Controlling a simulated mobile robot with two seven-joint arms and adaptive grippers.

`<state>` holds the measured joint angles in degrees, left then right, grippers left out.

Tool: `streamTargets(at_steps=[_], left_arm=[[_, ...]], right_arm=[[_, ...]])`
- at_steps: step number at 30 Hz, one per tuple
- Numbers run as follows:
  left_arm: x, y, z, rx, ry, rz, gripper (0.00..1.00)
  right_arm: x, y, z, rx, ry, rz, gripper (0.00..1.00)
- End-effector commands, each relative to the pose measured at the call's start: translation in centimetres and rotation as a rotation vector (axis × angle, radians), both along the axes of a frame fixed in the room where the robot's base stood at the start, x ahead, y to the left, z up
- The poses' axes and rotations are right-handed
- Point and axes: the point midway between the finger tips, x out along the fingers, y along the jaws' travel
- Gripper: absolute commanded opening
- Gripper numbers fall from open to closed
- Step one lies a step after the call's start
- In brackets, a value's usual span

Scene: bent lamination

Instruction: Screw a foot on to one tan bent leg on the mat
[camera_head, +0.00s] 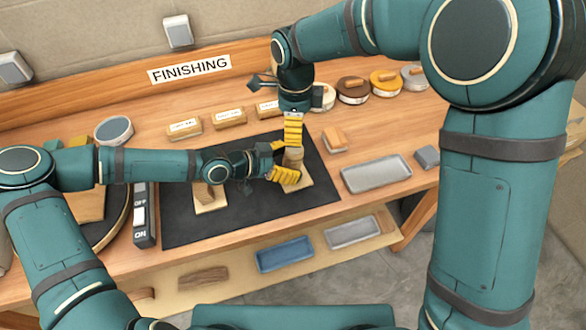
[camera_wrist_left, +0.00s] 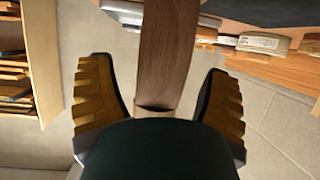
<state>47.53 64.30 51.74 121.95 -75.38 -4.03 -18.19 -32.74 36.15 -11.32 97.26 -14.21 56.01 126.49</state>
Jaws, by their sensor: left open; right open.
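A tan bent leg (camera_head: 293,156) stands on a pale square board (camera_head: 299,188) on the right half of the dark mat (camera_head: 235,219). A second pale board (camera_head: 208,206) with a brown piece on it lies on the mat's left half. My left gripper (camera_head: 284,175) is open low beside the tan leg. In the left wrist view its fingers (camera_wrist_left: 160,105) are apart, with a brown wooden piece (camera_wrist_left: 168,55) showing between them. My right gripper (camera_head: 292,140) is open, pointing down just above the tan leg's top; contact is unclear. I cannot make out a separate foot.
A grey tray (camera_head: 376,174) and a small tan block (camera_head: 334,140) lie right of the mat. Round tins (camera_head: 352,90) and labelled blocks (camera_head: 229,117) line the back. A switch box (camera_head: 144,216) stands left. A blue tray (camera_head: 285,254) is on the lower shelf.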

Motion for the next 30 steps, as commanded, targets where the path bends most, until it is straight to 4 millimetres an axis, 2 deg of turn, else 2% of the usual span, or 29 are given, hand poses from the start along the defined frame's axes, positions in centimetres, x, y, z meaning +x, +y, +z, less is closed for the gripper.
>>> streamTargets(at_steps=[7, 19, 20, 24, 26, 30], left_arm=[[0.5, -1.4, -0.6, 0.0, 0.0, -0.001, 0.78], [0.7, -1.6, -0.8, 0.0, 0.0, 0.001, 0.78], [0.7, -1.6, -0.8, 0.0, 0.0, 0.001, 0.71], [0.7, -1.6, -0.8, 0.0, 0.0, 0.001, 0.22], [0.7, -1.6, -0.8, 0.001, 0.0, 0.001, 0.01], [0.7, -1.6, -0.8, 0.0, 0.0, 0.001, 0.0]], right_arm=[[0.0, 0.0, 0.0, 0.0, 0.0, 0.0, 0.73], [0.0, 0.0, 0.0, 0.0, 0.0, 0.0, 0.73], [0.0, 0.0, 0.0, 0.0, 0.0, 0.0, 0.73], [0.0, 0.0, 0.0, 0.0, 0.0, 0.0, 0.73], [0.0, 0.0, 0.0, 0.0, 0.0, 0.0, 0.73], [0.0, 0.0, 0.0, 0.0, 0.0, 0.0, 0.73]])
